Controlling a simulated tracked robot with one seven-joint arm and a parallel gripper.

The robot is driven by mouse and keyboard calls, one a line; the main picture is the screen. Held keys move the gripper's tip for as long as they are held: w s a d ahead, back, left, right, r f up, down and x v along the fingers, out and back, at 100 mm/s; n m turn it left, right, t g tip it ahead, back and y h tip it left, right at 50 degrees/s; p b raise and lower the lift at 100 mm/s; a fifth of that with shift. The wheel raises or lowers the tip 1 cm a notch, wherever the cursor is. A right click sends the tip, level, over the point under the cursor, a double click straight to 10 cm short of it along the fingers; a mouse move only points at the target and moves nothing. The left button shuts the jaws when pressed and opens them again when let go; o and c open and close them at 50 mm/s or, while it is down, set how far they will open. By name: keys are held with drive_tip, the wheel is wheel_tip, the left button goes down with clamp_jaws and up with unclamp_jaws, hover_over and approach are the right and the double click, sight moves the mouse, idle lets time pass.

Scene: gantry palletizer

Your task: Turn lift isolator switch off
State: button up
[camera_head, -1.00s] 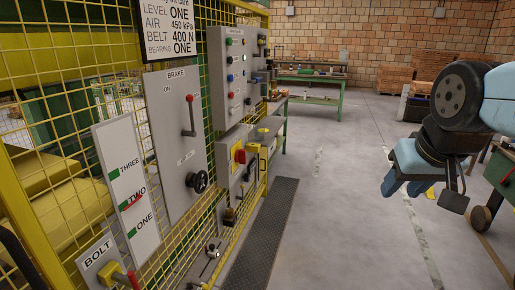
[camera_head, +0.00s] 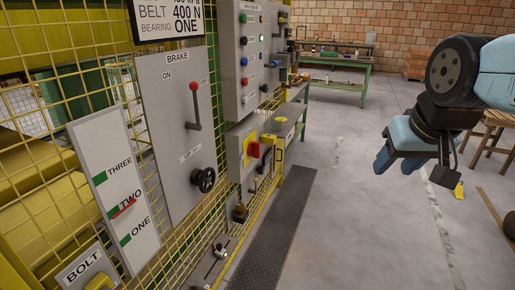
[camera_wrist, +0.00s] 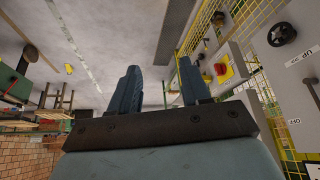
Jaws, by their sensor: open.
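A red rotary switch on a yellow plate (camera_head: 253,149) is mounted on a grey box on the yellow mesh fence, right of the BRAKE panel. It looks like the isolator, but its label is too small to read. The red switch also shows in the wrist view (camera_wrist: 220,69), right of the fingers. My gripper (camera_head: 397,165) hangs at the right of the head view, well apart from the switch, over open floor. Its blue fingers are open and empty in the wrist view (camera_wrist: 160,75).
The BRAKE panel (camera_head: 170,140) has a red-knobbed lever and a black handwheel (camera_head: 203,180). A button panel (camera_head: 245,60) hangs above the switch. A dark floor mat (camera_head: 270,235) runs along the fence. A green workbench (camera_head: 342,73) stands behind. The central floor is clear.

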drive_tip(key=w+a+f+m+g+y, duration=0.25)
drive_tip(key=w+a, duration=0.25)
drive_tip(key=w, duration=0.5)
drive_tip(key=w+a+f+m+g+y, duration=0.1)
drive_tip(key=w+a+f+m+y, duration=0.3)
drive_tip(key=w, duration=0.7)
drive_tip(key=w+a+f+m+g+y, duration=0.25)
drive_tip(key=w+a, duration=0.35)
drive_tip(key=w, duration=0.4)
drive_tip(key=m+t+y, duration=0.7)
drive_tip(key=m+y, duration=0.1)
drive_tip(key=m, duration=0.5)
approach(257, 148)
drive_tip(key=x, duration=0.7)
drive_tip(key=w+x, duration=0.1)
drive_tip(key=x, duration=0.2)
drive_tip(key=shift+w+a+f, duration=0.1)
drive_tip(key=shift+a+f, duration=0.05)
drive_tip(key=shift+f, duration=0.25)
